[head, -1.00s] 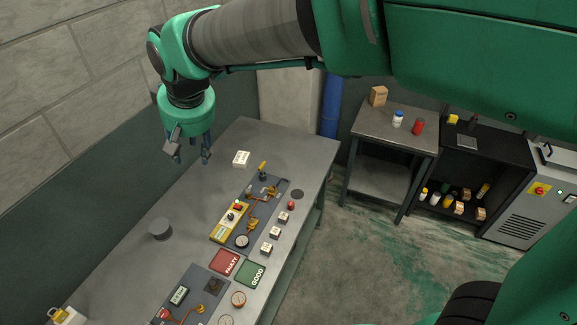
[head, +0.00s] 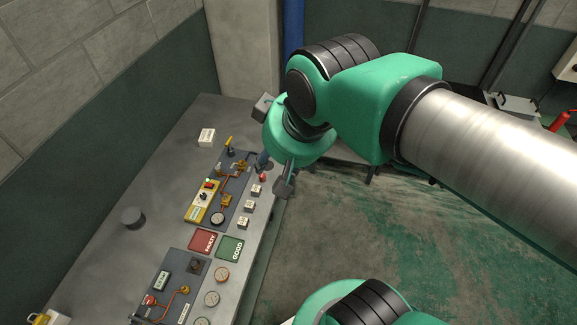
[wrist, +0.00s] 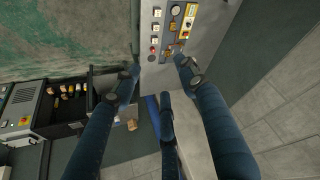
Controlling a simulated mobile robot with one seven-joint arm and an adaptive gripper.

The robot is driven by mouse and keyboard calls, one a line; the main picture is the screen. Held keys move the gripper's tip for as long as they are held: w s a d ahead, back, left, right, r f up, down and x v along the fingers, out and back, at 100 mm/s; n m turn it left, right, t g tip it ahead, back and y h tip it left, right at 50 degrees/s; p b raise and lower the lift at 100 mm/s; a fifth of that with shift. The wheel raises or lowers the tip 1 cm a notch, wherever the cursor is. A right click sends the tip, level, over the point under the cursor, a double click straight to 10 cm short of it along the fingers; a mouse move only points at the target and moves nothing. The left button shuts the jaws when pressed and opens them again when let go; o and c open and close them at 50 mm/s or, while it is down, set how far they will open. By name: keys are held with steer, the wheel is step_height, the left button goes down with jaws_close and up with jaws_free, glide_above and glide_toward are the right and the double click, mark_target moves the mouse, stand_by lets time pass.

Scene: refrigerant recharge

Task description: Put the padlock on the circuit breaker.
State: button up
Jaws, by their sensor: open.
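My gripper (head: 273,150) is open and empty above the far right edge of the bench; its blue fingers spread apart in the wrist view (wrist: 157,70). A small red object (head: 262,178) lies near the bench edge, close to a fingertip in the head view; it may be the padlock, but it is too small to tell. It also shows in the wrist view (wrist: 153,49) between the fingers' directions. I cannot surely identify the circuit breaker. A grey cabinet (wrist: 18,128) with a yellow and red switch plate stands at the left of the wrist view.
The grey bench (head: 165,170) holds panels with copper pipes, a yellow meter (head: 202,203), a red pad (head: 203,241), a green pad (head: 231,248) and several small labelled blocks. A dark shelf (wrist: 40,100) holds bottles and boxes. Open floor (head: 350,230) lies right of the bench.

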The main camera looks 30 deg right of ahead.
steer(key=shift+s+d+f, duration=0.3)
steer(key=shift+s+d, duration=0.05)
steer(key=shift+s, duration=0.25)
steer(key=shift+s+d+f, duration=0.25)
steer(key=shift+s+d, duration=0.05)
steer(key=shift+s, duration=0.3)
step_height(320, 180, down, 18)
steer(key=b, duration=1.7)
steer(key=shift+b, duration=0.4)
